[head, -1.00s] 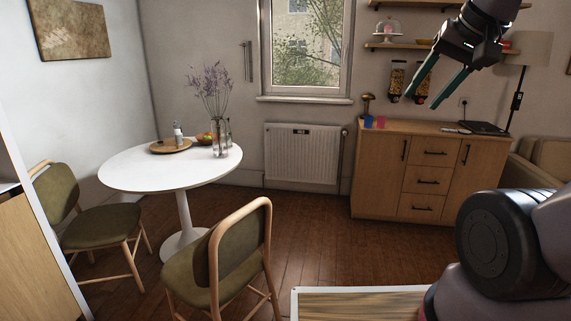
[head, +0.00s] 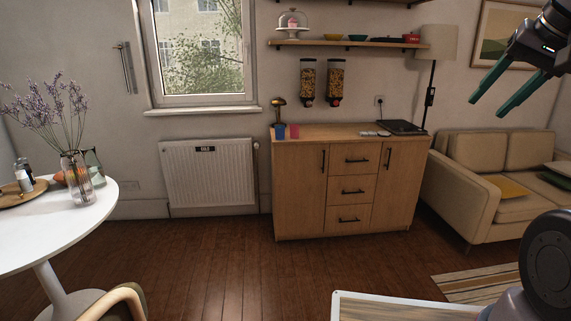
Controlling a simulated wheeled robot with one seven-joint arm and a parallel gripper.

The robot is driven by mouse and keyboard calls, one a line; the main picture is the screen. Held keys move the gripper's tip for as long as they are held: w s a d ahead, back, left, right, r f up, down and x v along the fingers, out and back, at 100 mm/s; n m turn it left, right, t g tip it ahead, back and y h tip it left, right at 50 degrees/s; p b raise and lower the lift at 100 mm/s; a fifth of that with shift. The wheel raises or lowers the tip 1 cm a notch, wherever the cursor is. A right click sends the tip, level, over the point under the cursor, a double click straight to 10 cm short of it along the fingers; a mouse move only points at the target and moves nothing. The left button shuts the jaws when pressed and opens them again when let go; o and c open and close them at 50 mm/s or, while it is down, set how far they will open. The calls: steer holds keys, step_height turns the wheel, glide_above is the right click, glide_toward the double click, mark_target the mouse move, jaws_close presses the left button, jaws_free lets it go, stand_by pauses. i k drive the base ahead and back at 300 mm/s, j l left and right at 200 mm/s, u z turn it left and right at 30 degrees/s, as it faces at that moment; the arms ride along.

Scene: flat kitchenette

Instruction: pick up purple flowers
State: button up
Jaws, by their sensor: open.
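The purple flowers (head: 52,112) stand upright in a clear glass vase (head: 76,180) on the white round table (head: 70,226) at the left. My gripper (head: 491,98) is at the upper right, empty, with its two green fingers open and pointing down to the left. It is far to the right of the flowers, with the cabinet and window wall between them in the picture.
A tray (head: 20,194) with bottles and a bowl of fruit (head: 64,177) share the table. A chair back (head: 118,300) stands in front of it. A wooden cabinet (head: 345,185) and a sofa (head: 490,165) stand right. The middle floor (head: 220,250) is clear.

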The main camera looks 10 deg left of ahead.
mark_target(38, 115)
steer(key=i+u, duration=0.3)
steer(key=i, duration=0.35)
steer(key=i+l+u, duration=0.3)
steer(key=i, duration=0.3)
steer(key=i+j+u, duration=0.15)
steer(key=i+u, duration=0.25)
steer(key=i+j+u, duration=0.1)
steer(key=u, duration=0.3)
steer(key=i+l+u, duration=0.1)
steer(key=i+u, duration=0.3)
steer(key=i+l+u, duration=0.15)
steer(key=i+u, duration=1)
steer(key=i, duration=0.2)
steer(key=i+l, duration=0.3)
